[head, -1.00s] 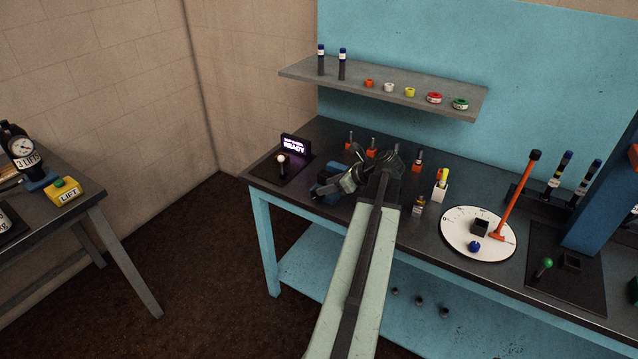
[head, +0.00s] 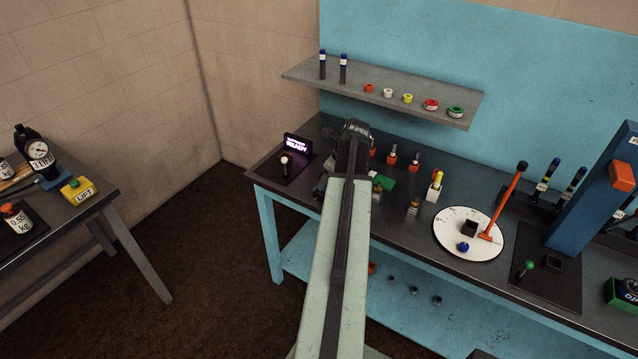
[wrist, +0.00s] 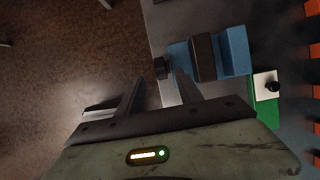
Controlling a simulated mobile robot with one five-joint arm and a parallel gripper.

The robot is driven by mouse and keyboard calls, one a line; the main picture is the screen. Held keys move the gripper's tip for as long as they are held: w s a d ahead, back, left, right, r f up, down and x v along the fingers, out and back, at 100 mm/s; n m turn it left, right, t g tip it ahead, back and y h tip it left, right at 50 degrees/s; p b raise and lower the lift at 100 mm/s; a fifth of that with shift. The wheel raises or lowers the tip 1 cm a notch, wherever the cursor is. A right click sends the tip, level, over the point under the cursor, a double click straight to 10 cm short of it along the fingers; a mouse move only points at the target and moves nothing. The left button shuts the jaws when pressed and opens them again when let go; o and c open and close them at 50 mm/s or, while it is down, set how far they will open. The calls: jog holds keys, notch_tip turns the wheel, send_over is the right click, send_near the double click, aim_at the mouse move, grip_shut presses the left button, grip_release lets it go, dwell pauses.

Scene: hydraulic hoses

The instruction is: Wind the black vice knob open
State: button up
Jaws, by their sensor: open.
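The blue vice (wrist: 234,50) shows in the wrist view at the top, right of centre, with a dark block across its middle. Its black knob (wrist: 160,68) sticks out from its left side, past the bench edge. My gripper (wrist: 158,78) is open, its two fingers pointing up the picture. The knob appears between the fingertips, nearer the right one; I cannot tell whether either touches it. In the head view my arm hides the vice and knob, and the gripper is mostly hidden behind the arm.
Several orange holders (head: 392,156) stand behind on the bench. A lit READY sign (head: 297,143) and a lever plate (head: 284,170) are to the left. Open floor lies beyond the bench edge.

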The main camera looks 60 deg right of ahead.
aim_at(319, 192)
jog(key=b+x, duration=0.7)
jog(key=x, duration=0.1)
jog(key=shift+f+b, duration=0.1)
jog(key=shift+b, duration=0.2)
grip_shut()
